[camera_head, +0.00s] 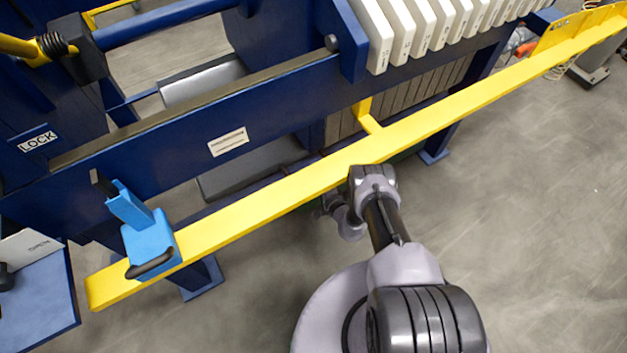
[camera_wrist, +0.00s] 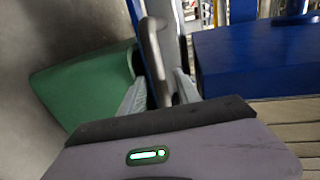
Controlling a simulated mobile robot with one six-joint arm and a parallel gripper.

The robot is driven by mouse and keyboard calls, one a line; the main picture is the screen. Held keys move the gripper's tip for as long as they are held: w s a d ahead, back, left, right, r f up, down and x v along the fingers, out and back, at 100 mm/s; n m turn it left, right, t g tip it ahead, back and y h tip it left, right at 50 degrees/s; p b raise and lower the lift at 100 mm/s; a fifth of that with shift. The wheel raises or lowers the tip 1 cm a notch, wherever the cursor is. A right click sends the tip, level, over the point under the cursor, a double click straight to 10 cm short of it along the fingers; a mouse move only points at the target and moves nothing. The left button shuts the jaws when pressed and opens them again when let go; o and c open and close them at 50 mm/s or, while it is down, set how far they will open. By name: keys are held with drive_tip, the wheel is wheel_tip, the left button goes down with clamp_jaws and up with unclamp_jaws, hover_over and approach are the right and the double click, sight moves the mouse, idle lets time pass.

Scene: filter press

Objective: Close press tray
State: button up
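In the wrist view a green panel (camera_wrist: 82,88), which looks like part of the press tray, lies left of my gripper (camera_wrist: 160,82). A grey bar-shaped handle (camera_wrist: 152,48) runs down between my two fingers. The fingers stand apart, one on each side of it, and look open; I cannot tell whether either touches it. In the head view my arm reaches down and under the yellow rail, so my fingers and the handle are hidden there. Only a thin green strip shows below the rail beside my arm.
The yellow rail (camera_head: 290,190) crosses diagonally above my wrist, close to my arm. A blue clamp-like box (camera_head: 150,245) sits on its left end. The blue press frame (camera_head: 170,135) carries several white plates (camera_head: 410,28). The grey floor at right (camera_head: 530,210) is clear.

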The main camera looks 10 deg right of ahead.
drive_tip(key=shift+c, duration=0.5)
clamp_jaws()
idle(1.0)
